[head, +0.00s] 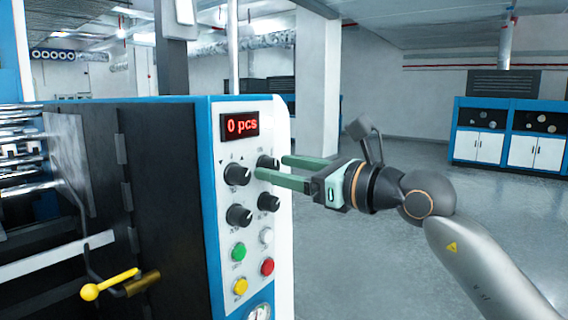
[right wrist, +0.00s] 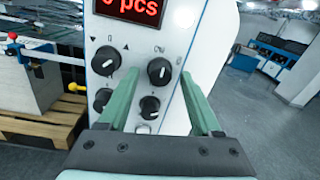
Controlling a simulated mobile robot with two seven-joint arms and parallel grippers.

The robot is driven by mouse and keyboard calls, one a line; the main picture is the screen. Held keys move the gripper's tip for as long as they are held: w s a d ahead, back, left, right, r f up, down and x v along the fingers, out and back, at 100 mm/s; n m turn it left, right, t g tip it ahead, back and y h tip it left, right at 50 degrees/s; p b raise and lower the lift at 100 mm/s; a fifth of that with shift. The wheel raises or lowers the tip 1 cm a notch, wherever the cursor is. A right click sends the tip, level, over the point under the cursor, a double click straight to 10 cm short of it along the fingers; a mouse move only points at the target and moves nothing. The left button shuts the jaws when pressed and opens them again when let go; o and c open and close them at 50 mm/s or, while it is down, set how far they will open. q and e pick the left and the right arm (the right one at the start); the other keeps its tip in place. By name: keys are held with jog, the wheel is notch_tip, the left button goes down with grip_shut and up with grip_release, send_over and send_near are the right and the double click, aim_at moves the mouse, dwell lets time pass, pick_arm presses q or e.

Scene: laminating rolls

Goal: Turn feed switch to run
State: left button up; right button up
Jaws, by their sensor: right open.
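The white control panel (head: 225,140) of the blue machine carries black rotary knobs. They are the upper-left knob (head: 237,174), upper-right knob (head: 267,161), lower-left knob (head: 239,215) and lower-right knob (head: 269,202). Their labels are too small to read, so I cannot tell which is the feed switch. My right gripper (head: 271,167) is open, its green fingers pointing at the panel around the upper-right knob's height. In the right wrist view the upper-right knob (right wrist: 160,71) appears between the fingertips; contact cannot be told. My left gripper is not in view.
A red display (head: 241,125) reading "0 pcs" is above the knobs. Green (head: 239,252), white, yellow and red (head: 267,266) buttons and a gauge are below. A yellow-knobbed lever (head: 110,284) sticks out at left. Open floor lies right, with blue-white cabinets (head: 508,135) behind.

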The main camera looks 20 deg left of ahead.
jog(key=shift+c, duration=0.3)
grip_shut()
dwell(0.3)
